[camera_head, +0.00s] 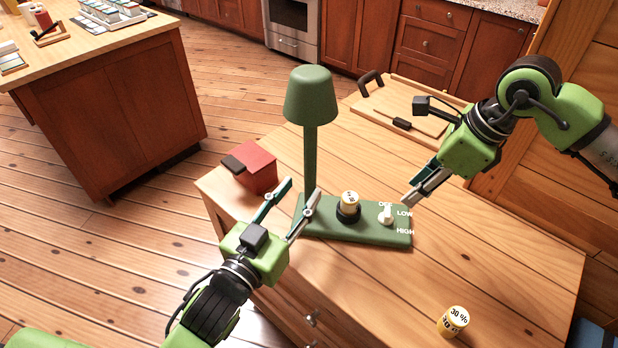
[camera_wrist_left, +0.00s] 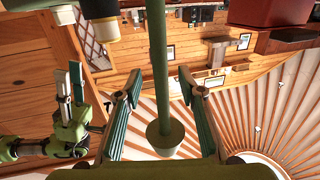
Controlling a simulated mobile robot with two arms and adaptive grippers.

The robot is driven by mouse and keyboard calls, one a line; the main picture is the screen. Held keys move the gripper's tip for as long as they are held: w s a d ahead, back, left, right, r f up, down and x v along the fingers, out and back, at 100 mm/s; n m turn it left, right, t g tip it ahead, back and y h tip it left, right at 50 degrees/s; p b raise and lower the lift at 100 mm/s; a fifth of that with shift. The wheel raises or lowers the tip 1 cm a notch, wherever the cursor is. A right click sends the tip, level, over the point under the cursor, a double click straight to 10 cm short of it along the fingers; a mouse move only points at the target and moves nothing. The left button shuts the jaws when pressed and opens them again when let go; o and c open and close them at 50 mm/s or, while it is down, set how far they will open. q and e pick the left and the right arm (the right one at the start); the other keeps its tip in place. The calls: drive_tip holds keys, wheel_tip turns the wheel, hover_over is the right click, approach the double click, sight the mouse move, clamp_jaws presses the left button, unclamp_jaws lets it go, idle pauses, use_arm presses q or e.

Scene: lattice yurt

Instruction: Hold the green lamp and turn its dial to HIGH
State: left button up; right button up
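The green lamp (camera_head: 310,100) stands upright on its long green base (camera_head: 335,230) on the wooden table. The base carries a white dial (camera_head: 386,216) by the labels OFF, LOW and HIGH; its pointer seems to face OFF. My left gripper (camera_head: 303,187) is open, with its fingers on either side of the lamp's pole. In the left wrist view, the pole (camera_wrist_left: 158,60) runs between the two fingers with gaps on both sides, and the shade (camera_wrist_left: 165,138) hangs below. My right gripper (camera_head: 408,201) appears shut and empty, just above and right of the dial; it also shows in the left wrist view (camera_wrist_left: 70,72).
A labelled cream cylinder (camera_head: 349,200) sits in a black ring on the base. A red box (camera_head: 258,170) stands at the table's left edge. A "30 %" cylinder (camera_head: 455,318) stands at the front. A wooden tray (camera_head: 440,95) lies at the back. The table's right part is clear.

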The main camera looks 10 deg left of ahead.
sight(307, 183)
use_arm(q)
drive_tip(key=shift+x, duration=2.6)
clamp_jaws()
drive_tip(key=shift+f, duration=0.25)
